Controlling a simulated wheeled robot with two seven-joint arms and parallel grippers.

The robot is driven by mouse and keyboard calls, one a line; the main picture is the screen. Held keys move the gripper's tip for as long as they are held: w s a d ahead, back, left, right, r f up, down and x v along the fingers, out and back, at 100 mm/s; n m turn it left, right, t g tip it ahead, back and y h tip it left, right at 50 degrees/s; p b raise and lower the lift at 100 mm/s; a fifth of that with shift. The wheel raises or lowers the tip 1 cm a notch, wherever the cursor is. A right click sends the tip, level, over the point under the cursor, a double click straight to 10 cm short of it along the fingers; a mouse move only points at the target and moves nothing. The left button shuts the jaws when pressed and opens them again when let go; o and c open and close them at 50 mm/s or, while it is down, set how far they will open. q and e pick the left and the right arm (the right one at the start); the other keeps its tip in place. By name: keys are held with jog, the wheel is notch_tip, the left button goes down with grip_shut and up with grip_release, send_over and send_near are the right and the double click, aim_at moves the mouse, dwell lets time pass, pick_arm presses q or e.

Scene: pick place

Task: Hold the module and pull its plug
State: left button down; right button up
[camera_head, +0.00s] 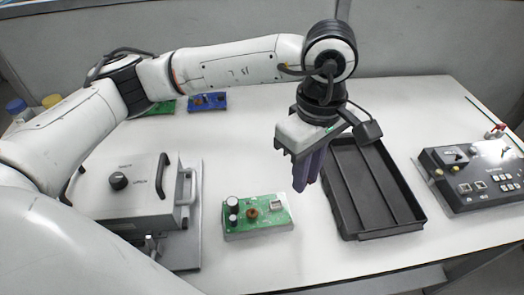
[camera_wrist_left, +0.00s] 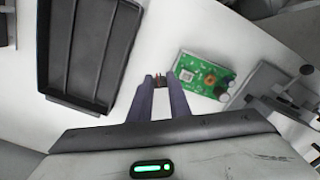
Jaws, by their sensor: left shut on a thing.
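The module is a green circuit board on a pale base (camera_head: 258,222), lying on the table at front centre. It carries dark round capacitors, a copper-coloured coil and a white socket. It also shows right of the fingers in the left wrist view (camera_wrist_left: 205,76). My left gripper (camera_head: 308,178) points down, to the right of the module and apart from it. In the left wrist view its purple fingers (camera_wrist_left: 160,82) are shut on a small dark brownish piece, likely the plug (camera_wrist_left: 158,79). In the head view the fingers hide this piece. My right gripper is not in view.
A grey test fixture with handle (camera_head: 128,200) stands at left. A black control box (camera_head: 470,180) is at right. Green (camera_head: 160,108) and blue (camera_head: 208,102) boards lie at the back. Table behind the module is clear.

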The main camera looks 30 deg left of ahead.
pick_arm(q)
jog(key=w+a+r+n+p, duration=0.1)
jog(key=w+a+n+p, duration=0.15)
jog(key=a+n, duration=0.9)
jog(key=w+a+r+n+p, duration=0.1)
jog(key=w+a+r+n, duration=0.2)
jog(key=n, duration=1.5)
jog(key=f, duration=0.7)
jog(key=a+f, duration=0.1)
jog(key=f, duration=0.3)
jog(key=shift+f, duration=0.25)
jog(key=c, duration=1.7)
grip_release()
jog(key=shift+o, duration=0.2)
